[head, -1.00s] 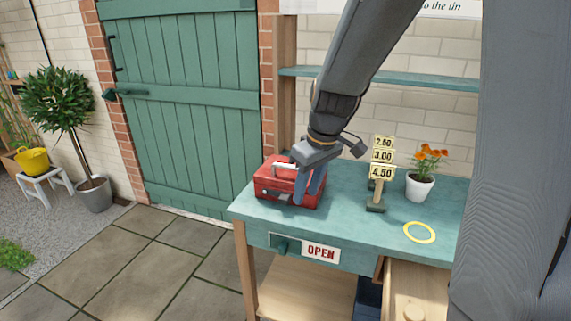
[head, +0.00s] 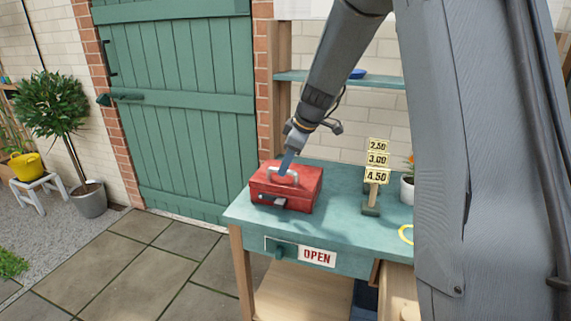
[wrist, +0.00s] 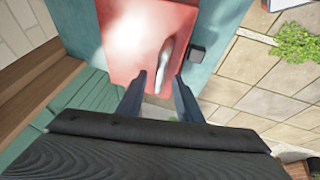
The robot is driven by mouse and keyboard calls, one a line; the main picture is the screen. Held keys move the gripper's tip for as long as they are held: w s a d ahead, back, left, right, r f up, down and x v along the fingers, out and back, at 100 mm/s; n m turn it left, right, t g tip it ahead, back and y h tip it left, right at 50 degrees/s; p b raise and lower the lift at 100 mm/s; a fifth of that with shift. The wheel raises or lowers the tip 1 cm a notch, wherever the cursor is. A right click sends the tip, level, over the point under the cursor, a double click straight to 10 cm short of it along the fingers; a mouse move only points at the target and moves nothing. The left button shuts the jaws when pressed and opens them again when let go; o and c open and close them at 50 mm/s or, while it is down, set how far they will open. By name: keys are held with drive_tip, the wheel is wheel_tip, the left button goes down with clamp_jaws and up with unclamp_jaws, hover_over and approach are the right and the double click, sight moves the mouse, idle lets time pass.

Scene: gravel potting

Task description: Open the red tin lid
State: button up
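The red tin (head: 312,188) stands on the teal table, with its lid down. A metal carrying handle (head: 283,174) stands up on the lid, and a dark latch with a pale tab (head: 280,203) is on its front. My gripper (head: 286,167) is just above the lid, close behind the handle. In the wrist view the red lid (wrist: 125,55) lies ahead, and the handle (wrist: 166,58) appears between the two fingertips of my gripper (wrist: 159,76). The fingers are spread apart, with nothing visibly clamped. Whether they touch the handle cannot be told.
The teal table (head: 343,222) is clear right of the tin up to a price sign (head: 377,160). A shelf (head: 310,76) runs behind. An OPEN sign (head: 317,257) is on the front.

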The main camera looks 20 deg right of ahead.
drive_tip(key=shift+w+a+f, duration=0.15)
drive_tip(key=shift+w+f, duration=0.05)
drive_tip(key=shift+f, duration=0.4)
clamp_jaws()
drive_tip(key=shift+r, duration=0.1)
